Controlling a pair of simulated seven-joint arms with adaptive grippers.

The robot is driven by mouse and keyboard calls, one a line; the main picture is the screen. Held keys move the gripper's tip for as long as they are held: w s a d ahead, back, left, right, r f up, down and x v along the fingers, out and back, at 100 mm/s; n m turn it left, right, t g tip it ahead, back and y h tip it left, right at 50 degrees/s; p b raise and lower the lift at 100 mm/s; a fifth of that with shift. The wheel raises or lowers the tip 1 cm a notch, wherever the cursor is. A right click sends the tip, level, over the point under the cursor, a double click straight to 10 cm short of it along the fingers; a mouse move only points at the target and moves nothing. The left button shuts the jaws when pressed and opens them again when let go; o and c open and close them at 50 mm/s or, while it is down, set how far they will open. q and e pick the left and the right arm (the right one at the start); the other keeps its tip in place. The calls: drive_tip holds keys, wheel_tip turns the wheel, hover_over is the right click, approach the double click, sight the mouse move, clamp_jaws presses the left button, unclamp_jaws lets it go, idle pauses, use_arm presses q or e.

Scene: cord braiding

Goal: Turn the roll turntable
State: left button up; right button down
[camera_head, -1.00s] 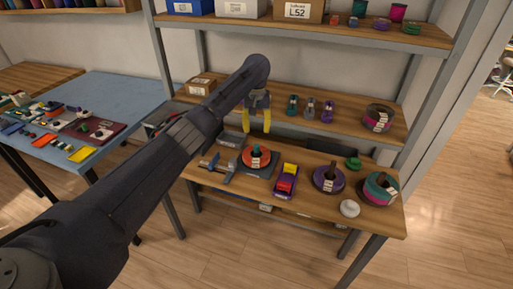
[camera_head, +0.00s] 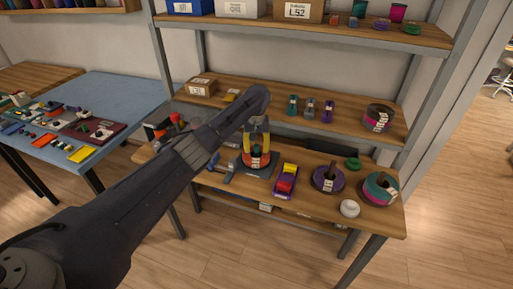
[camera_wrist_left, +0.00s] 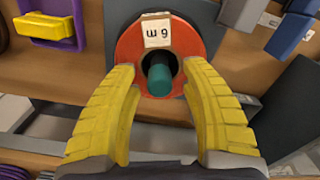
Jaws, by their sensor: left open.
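The roll is an orange-red ring (camera_head: 257,160) with a dark centre, on a dark, flat base (camera_head: 263,173) on the middle shelf's bench top. In the left wrist view the roll (camera_wrist_left: 128,48) shows a white "6 m" label and a teal post (camera_wrist_left: 159,78) in its hole. The dark base (camera_wrist_left: 200,14) shows behind it. My left gripper (camera_head: 256,148) points down over the roll with its yellow fingers apart. In the wrist view its fingertips (camera_wrist_left: 158,82) lie on either side of the roll's near part; I cannot tell whether they touch it. My right gripper is not in view.
A purple and yellow holder (camera_head: 286,181) stands close right of the roll. Beyond it are a purple roll (camera_head: 328,179), a teal and pink roll (camera_head: 380,188) and a white round piece (camera_head: 349,208). A shelf with spools (camera_head: 292,105) is above and behind.

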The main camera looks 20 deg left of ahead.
use_arm(q)
drive_tip(key=shift+o, duration=0.3)
clamp_jaws()
drive_tip(key=shift+m, duration=0.4)
